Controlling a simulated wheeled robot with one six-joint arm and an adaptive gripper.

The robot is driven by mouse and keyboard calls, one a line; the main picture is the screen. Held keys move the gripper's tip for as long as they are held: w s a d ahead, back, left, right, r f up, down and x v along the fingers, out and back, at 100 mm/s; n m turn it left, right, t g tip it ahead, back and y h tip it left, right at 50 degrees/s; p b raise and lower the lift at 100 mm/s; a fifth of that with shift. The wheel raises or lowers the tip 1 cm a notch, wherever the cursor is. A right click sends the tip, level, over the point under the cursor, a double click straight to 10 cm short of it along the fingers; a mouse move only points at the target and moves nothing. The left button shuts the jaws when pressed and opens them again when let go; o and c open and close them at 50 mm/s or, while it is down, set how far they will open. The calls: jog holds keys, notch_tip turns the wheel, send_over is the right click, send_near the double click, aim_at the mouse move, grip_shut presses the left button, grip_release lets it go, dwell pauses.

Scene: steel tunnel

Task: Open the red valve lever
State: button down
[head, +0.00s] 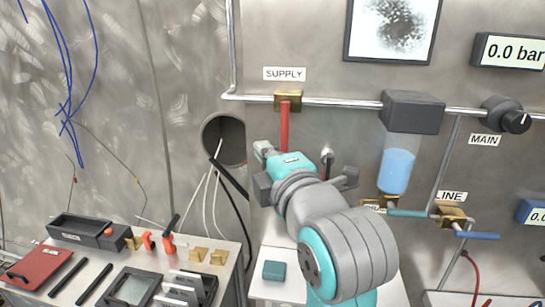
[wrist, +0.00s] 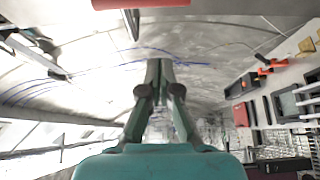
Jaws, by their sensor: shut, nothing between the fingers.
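The red valve lever (head: 285,128) hangs straight down from a brass valve (head: 288,100) under the SUPPLY label, across the line of the horizontal pipe. My gripper (head: 261,148) is just below and left of the lever in the head view, its body covering the area under the lever's lower end. In the wrist view my gripper (wrist: 160,64) has its two fingertips together with nothing between them. A red bar, seemingly the lever (wrist: 155,4), crosses the top edge of that view, apart from the fingertips. I cannot tell whether any part of my gripper touches the lever.
A round wall hole (head: 224,138) with cables is left of the lever. A dark box with a blue-filled container (head: 397,170) and the MAIN knob (head: 507,115) are to the right. A bench with tools (head: 210,240) stands at lower left. A gauge (head: 510,50) reads 0.0 bar.

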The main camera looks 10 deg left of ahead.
aim_at(285, 125)
jog(key=shift+w+d, duration=0.2)
jog(key=shift+w, duration=0.75)
jog(key=shift+w+d, duration=0.15)
jog(key=shift+w, duration=0.85)
jog(key=shift+w+d, duration=0.2)
jog(key=shift+w, duration=0.75)
jog(key=shift+w+d, duration=0.1)
